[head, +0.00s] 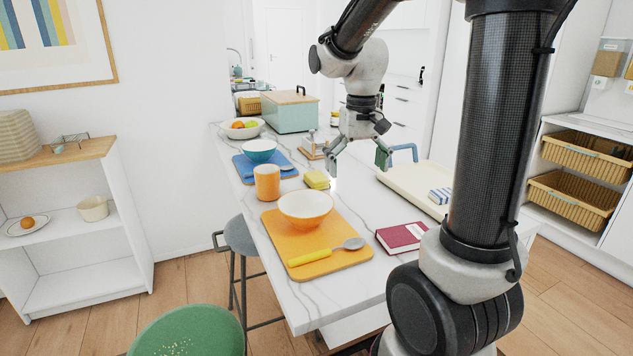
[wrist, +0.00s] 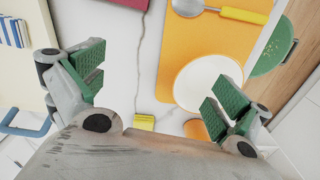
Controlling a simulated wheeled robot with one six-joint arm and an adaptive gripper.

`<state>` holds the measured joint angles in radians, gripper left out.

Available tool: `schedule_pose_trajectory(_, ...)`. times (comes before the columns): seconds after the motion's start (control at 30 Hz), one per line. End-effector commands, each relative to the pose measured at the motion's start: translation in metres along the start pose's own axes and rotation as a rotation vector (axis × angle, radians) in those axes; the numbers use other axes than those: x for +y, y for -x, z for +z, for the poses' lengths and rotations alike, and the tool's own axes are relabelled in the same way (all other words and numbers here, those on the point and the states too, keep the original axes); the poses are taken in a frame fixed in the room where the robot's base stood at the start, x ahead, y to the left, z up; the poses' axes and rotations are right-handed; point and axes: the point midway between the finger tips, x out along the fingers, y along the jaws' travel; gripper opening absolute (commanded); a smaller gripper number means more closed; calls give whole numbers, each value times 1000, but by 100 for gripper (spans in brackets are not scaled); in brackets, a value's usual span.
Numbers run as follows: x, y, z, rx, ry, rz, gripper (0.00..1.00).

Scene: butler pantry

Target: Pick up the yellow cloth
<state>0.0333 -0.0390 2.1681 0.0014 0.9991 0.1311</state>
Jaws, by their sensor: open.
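The yellow cloth (head: 316,179) is a small folded block on the white marble counter, just right of the orange cup, in the head view. In the wrist view the yellow cloth (wrist: 144,123) shows low between my fingers, partly cut off by the gripper body. My gripper (head: 357,163) hangs above the counter, to the right of the cloth in the head view. Its green-padded fingers are spread wide with nothing between them, and they also show in the wrist view (wrist: 155,95). The gripper is apart from the cloth.
An orange cup (head: 267,183) and an orange bowl (head: 305,207) on an orange mat (head: 347,258) stand close to the cloth. A red book (head: 401,237) and a cream tray (head: 410,188) lie to the right. A blue mat (head: 247,172) with a teal bowl (head: 259,149) is behind.

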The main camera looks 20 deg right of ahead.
Motion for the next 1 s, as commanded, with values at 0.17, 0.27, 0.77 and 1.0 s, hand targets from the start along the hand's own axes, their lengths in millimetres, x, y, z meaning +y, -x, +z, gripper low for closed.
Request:
schedule_pose_trajectory(0.17,-8,-39,-95,-71,-242,18,100)
schedule_pose_trajectory(0.27,-11,-61,-139,-90,-397,30,100)
schedule_pose_trajectory(0.77,-23,-58,-270,-3,-1267,5,100)
schedule_pose_trajectory(1.0,-23,-69,-268,-10,-1410,13,100)
